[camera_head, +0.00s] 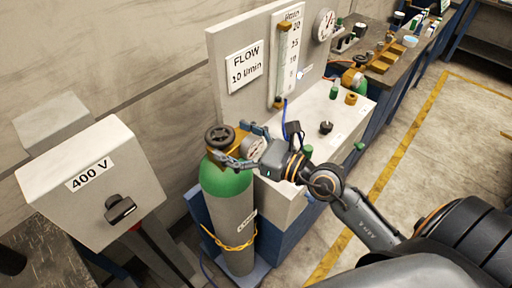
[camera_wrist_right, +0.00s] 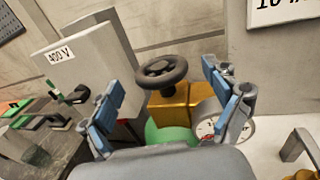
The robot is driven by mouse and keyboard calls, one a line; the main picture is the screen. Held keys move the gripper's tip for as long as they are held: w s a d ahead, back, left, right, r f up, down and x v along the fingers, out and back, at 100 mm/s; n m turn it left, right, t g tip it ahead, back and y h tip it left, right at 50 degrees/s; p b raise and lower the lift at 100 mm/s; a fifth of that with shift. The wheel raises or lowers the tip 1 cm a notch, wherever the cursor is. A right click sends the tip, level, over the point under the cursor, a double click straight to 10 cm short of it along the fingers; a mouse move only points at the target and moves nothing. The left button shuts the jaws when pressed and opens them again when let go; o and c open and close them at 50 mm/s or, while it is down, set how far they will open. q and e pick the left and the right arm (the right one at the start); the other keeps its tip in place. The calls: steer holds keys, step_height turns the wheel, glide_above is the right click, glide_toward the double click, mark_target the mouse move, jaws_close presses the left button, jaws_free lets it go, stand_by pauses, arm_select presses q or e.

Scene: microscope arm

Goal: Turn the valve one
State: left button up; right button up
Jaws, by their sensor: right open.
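The valve is a black handwheel (camera_head: 219,136) on a brass block atop a green-shouldered gas cylinder (camera_head: 227,185). In the right wrist view the handwheel (camera_wrist_right: 161,71) shows beyond and between the fingers, above the brass block (camera_wrist_right: 176,108). My right gripper (camera_head: 234,146) is open, its fingers pointing at the valve from the right. In the wrist view the right gripper (camera_wrist_right: 165,94) has a blue-padded finger on each side and nothing between them in its grasp. I cannot tell whether a finger touches the wheel. My left gripper is not in view.
A round gauge (camera_head: 254,148) sits beside the valve, close to my right gripper, and partly behind a finger in the wrist view. A 400 V box (camera_head: 92,185) stands left of the cylinder. A flow panel (camera_head: 244,68) stands behind. A yellow chain (camera_head: 230,240) circles the cylinder.

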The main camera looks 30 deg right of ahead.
steer(key=v, duration=0.7)
steer(key=shift+s+d, duration=0.2)
steer(key=shift+s, duration=0.15)
